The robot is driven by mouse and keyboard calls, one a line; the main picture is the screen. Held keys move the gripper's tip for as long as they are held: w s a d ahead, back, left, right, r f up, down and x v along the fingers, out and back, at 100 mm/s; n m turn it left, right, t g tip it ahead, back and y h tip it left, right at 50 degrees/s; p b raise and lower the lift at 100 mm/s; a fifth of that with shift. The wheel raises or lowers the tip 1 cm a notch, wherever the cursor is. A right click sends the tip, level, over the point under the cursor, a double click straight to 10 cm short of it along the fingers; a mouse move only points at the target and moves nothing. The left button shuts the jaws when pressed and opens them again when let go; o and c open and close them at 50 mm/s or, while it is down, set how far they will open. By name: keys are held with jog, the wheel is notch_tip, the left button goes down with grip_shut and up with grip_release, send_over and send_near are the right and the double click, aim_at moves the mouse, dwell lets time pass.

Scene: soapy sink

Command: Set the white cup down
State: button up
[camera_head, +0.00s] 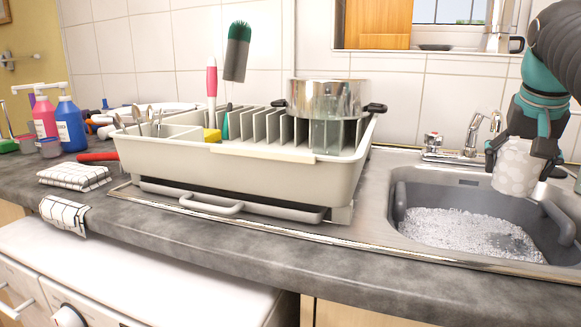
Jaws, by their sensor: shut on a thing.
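The white cup (515,170) shows at the right, covered with pale foam-like patches. My gripper (522,148) is shut on it from above and holds it over the back right part of the sink (420,185). The cup hangs clear above the foamy water (465,230). Its upper part is partly hidden by my gripper's fingers. I cannot tell from this view whether it is tilted.
A cream dish rack (240,172) stands left of the sink, with a steel pot (322,97) and a glass (326,138) in it. The tap (480,135) rises behind the sink. Folded cloths (75,176) and soap bottles (70,125) are at the far left.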

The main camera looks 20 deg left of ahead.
jog(key=shift+s+a+r, duration=0.35)
jog(key=shift+s+r, duration=0.05)
jog(key=shift+s, duration=0.05)
jog(key=s+a+r+n+g+y, duration=0.15)
jog(key=s+a+r+n, duration=0.35)
jog(key=a, duration=0.7)
jog(key=s+a+r+n+y, duration=0.2)
jog(key=a+r+n, duration=0.35)
jog(key=a, duration=0.65)
jog(key=shift+m, duration=0.25)
jog(key=a+f, duration=0.2)
jog(key=a, duration=0.1)
jog(key=s+a+f, duration=0.1)
jog(key=a+f, duration=0.1)
jog(key=a, duration=0.2)
jog(key=a+f, duration=0.2)
jog(key=a, duration=0.2)
jog(key=shift+s+a, duration=0.15)
jog(key=shift+f, duration=1.95)
jog(key=shift+f, duration=0.2)
jog(key=o, duration=1.3)
jog(key=shift+o, duration=0.2)
